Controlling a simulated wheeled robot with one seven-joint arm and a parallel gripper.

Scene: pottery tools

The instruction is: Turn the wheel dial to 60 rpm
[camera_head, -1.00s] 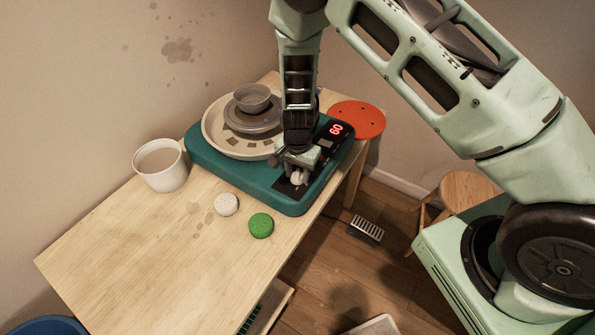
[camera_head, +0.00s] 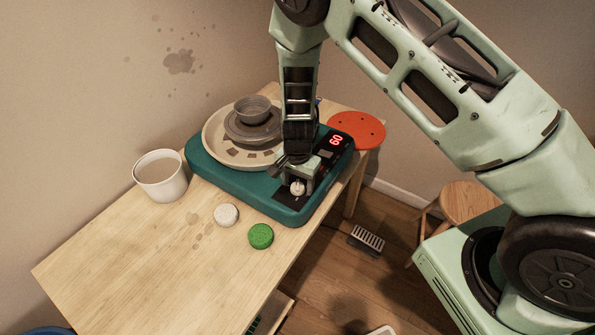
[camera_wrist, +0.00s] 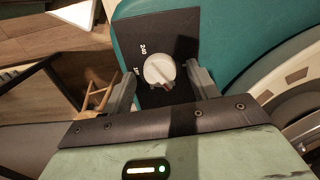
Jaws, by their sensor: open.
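The teal pottery wheel (camera_head: 230,175) stands on the table, with a grey bowl (camera_head: 252,108) on its wheel head. Its red display (camera_head: 336,140) reads 60. The white dial (camera_head: 298,187) sits on the black panel near the front corner; in the wrist view the dial (camera_wrist: 160,69) shows a pointer turned toward the lower right, beside the printed number 240. My gripper (camera_head: 297,180) is over the panel at the dial. In the wrist view my gripper (camera_wrist: 162,88) is open, one finger on each side of the dial, with gaps visible.
A white bucket (camera_head: 161,177), a white round sponge (camera_head: 227,214) and a green one (camera_head: 261,236) are on the table (camera_head: 150,260). An orange disc (camera_head: 357,131) lies behind the wheel. A stool (camera_head: 465,205) and a foot pedal (camera_head: 367,239) are on the floor.

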